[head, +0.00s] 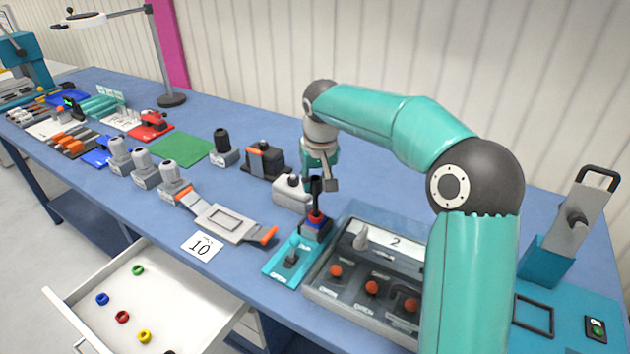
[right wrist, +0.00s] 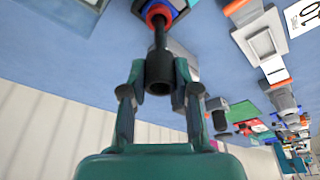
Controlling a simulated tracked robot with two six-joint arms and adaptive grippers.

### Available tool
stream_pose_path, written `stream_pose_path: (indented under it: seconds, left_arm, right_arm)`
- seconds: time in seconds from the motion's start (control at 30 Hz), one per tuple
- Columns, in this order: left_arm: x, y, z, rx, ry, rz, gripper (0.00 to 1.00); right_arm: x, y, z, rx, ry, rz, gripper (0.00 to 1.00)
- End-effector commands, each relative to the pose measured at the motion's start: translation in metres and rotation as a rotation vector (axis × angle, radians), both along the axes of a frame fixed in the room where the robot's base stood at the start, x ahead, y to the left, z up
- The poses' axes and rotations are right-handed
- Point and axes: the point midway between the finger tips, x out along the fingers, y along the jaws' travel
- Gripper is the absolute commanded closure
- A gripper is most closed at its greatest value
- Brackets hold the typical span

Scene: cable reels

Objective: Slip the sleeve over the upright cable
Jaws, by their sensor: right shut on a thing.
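My right gripper (head: 320,180) is shut on a black sleeve (head: 316,186), a short dark tube. In the right wrist view the gripper (right wrist: 160,85) has one finger on each side of the sleeve (right wrist: 159,70), and the sleeve's open end faces the camera. The thin dark upright cable (right wrist: 160,35) rises from a red collar (right wrist: 158,13) and meets the sleeve's far end. I cannot tell whether the cable is inside the sleeve or only lined up with it. In the head view the red collar (head: 317,216) sits on a blue block on a teal base plate (head: 283,270). My left gripper is not in view.
A grey case (head: 350,309) with several red knobs stands right of the teal plate. A grey block (head: 291,191) and a black-and-orange device (head: 265,160) stand behind. An open drawer (head: 180,300) holds several coloured rings. The blue table's front strip is partly clear.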

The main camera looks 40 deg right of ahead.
Motion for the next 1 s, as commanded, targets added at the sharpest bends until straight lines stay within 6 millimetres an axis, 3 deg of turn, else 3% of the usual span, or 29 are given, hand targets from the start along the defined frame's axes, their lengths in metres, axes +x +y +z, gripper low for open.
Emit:
stream_pose_path:
  seconds: [1.0]
  left_arm:
    - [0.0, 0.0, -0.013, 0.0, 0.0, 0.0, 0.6]
  right_arm:
    - [0.0, 0.0, -0.017, 0.0, 0.0, 0.0, 0.85]
